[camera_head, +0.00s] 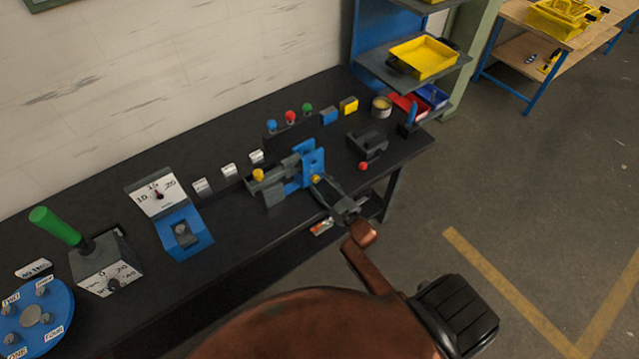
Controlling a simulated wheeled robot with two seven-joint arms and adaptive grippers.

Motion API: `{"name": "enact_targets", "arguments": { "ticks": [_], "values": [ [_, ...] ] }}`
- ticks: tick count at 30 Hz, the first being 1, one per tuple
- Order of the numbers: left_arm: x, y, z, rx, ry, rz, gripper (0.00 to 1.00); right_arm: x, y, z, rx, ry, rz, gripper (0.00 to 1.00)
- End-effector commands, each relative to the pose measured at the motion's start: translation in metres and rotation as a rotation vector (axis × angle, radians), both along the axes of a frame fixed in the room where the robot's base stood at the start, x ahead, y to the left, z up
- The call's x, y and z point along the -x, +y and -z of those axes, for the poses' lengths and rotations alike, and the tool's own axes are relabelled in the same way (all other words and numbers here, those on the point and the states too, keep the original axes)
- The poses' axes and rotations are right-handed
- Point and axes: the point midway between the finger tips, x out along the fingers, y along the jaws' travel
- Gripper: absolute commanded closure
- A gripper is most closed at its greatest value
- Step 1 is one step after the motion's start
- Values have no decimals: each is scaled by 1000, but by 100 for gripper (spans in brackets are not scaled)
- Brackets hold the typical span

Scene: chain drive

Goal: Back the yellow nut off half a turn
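A small yellow nut (316,179) shows low on the front of an upright blue bracket (312,160), part of a grey and blue mechanism on the black bench. My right gripper (322,186) comes in from the lower right, with its fingertips at the nut. The nut is partly hidden by the fingers, and the view is too small to tell whether they are closed on it. A second yellow piece (258,175), rounded like a knob, sits at the mechanism's left end. My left gripper is out of view.
Blue, red and green knobs (290,117) stand behind the mechanism. A dark grey block (369,141) and a red ball knob (363,166) are to its right. A dial panel (156,196) and green-handled lever (55,226) are to the left. Open floor lies right of the bench.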

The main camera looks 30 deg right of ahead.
Motion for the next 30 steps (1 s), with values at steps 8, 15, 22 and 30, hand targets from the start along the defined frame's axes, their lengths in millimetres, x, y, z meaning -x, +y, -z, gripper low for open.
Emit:
{"name": "enact_targets", "arguments": {
  "ticks": [8, 15, 22, 30],
  "values": [
    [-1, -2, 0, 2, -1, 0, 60, 56, -5, 1, 0, 3, 1, 61],
    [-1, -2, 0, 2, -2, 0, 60, 96, -7, 0, 1, 0, -1, 61],
    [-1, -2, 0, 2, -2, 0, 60, 110, -9, -1, 1, -1, -1, 61],
    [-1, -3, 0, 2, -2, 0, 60, 111, -9, -1, 1, -1, -1, 61]
  ]
}}
